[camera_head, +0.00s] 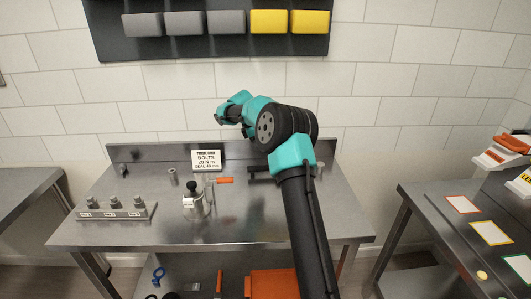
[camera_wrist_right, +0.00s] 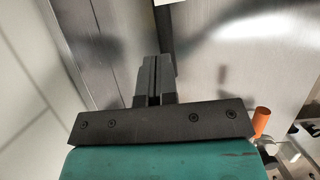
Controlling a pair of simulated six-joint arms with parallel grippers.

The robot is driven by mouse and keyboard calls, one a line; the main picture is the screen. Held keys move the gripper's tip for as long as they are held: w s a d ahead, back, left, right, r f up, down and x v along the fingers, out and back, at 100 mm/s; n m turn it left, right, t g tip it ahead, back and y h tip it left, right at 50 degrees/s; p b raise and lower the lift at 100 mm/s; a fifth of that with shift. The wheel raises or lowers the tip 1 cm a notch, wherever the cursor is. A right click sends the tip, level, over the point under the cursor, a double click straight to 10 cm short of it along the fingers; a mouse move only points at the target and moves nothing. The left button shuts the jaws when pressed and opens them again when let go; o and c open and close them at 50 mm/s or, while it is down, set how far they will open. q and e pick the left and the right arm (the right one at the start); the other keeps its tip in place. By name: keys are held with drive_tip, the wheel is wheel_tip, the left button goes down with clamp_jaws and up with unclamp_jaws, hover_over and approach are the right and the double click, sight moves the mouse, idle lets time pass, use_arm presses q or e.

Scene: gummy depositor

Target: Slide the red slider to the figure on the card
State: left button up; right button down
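A white card (camera_head: 207,160) stands at the back of the steel table; its text reads "BOLTS", "25 N·m" and "SEAL 40 mm". An orange-red handle (camera_head: 224,181) sticks out right of a small metal device with a black knob (camera_head: 194,188). An orange handle end (camera_wrist_right: 262,121) shows at the right in the right wrist view. I cannot make out a red slider for certain. My right gripper (camera_wrist_right: 154,62) has its fingers together, with nothing visible between them, over bare steel. In the head view, my right arm hides part of the table's back right. My left gripper is not in view.
A block with several knobs (camera_head: 115,211) sits at the table's left. A dark bar (camera_head: 260,174) is partly behind my arm. Grey and yellow bins (camera_head: 225,22) hang on the wall. A side table (camera_head: 452,232) with coloured cards is at the right. The table's front is clear.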

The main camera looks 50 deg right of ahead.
drive_tip(key=shift+v, duration=1.05)
drive_tip(key=c, duration=1.8)
unclamp_jaws()
drive_tip(key=shift+c, duration=0.2)
drive_tip(key=shift+o, duration=0.7)
drive_tip(key=shift+s+d, duration=0.1)
drive_tip(key=shift+d, duration=0.05)
drive_tip(key=o, duration=0.6)
drive_tip(key=s+d+r+y, duration=0.1)
drive_tip(key=s+d+r, duration=0.1)
drive_tip(key=s+d+r+t+y, duration=0.1)
drive_tip(key=d+r, duration=0.1)
drive_tip(key=s+d+r+t+y, duration=0.1)
drive_tip(key=s+d+r, duration=0.1)
drive_tip(key=shift+s+d+r, duration=0.2)
drive_tip(key=shift+s+d, duration=0.15)
drive_tip(key=shift+d, duration=0.05)
drive_tip(key=shift+s+d+r+t, duration=0.1)
drive_tip(key=shift+s+r+t, duration=0.05)
drive_tip(key=shift+r+t, duration=0.2)
drive_tip(key=shift+f, duration=0.1)
wheel_tip(320, 180, down, 17)
drive_tip(key=shift+f, duration=0.2)
